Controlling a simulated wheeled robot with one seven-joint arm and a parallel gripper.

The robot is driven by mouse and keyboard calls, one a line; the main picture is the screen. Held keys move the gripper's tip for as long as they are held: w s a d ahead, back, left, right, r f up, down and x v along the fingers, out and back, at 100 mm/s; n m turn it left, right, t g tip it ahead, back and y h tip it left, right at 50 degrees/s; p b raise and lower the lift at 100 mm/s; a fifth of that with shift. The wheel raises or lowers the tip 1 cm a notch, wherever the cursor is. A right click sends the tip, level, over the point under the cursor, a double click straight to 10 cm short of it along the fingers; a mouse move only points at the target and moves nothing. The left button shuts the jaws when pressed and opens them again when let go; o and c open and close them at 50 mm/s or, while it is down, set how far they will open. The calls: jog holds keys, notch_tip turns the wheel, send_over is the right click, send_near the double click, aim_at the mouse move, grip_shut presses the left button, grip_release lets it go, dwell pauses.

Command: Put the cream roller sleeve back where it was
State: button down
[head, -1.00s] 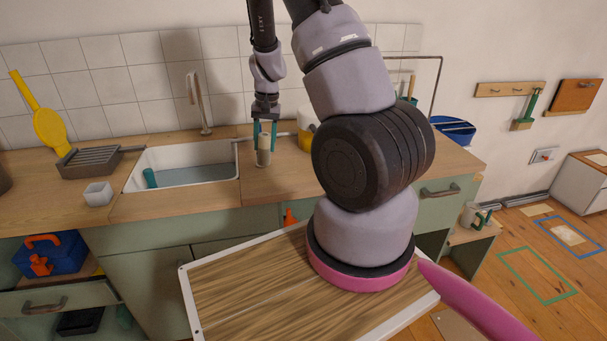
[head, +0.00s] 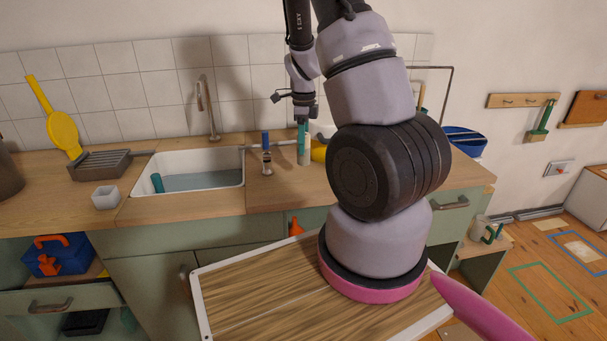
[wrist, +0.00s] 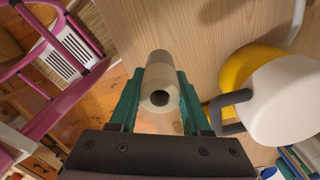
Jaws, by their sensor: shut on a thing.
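The cream roller sleeve (wrist: 161,80) is a hollow tube, held between the teal fingers of my gripper (wrist: 155,98) in the wrist view. Its open end faces the camera. In the head view my gripper (head: 304,130) points down over the counter right of the sink, with the sleeve (head: 306,153) upright below it. I cannot tell whether its lower end touches the counter. My own arm covers the counter just to the right.
A small blue-topped item (head: 266,158) stands left of the sleeve. A yellow and white container (wrist: 272,92) with a dark handle stands close to its right.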

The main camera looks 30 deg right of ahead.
notch_tip(320, 180, down, 8)
jog(key=shift+r, duration=0.2)
jog(key=shift+f, duration=0.1)
jog(key=shift+c, duration=1.8)
grip_release()
jog(key=s+a+r+n+t+y, duration=0.1)
jog(key=s+a+r+n, duration=0.15)
jog(key=r, duration=0.75)
jog(key=s+a+r+n+t, duration=0.1)
jog(key=s+a+r+n, duration=0.2)
jog(key=r, duration=0.7)
jog(key=s+a+r+n+t+y, duration=0.1)
jog(key=a+r+n+t, duration=0.3)
jog(key=r, duration=0.6)
jog(key=s+a+r+n+t, duration=0.1)
jog(key=s+a+r+n, duration=0.3)
jog(key=s+r+n, duration=0.5)
jog(key=shift+s+n, duration=1.65)
jog(key=shift+s, duration=0.4)
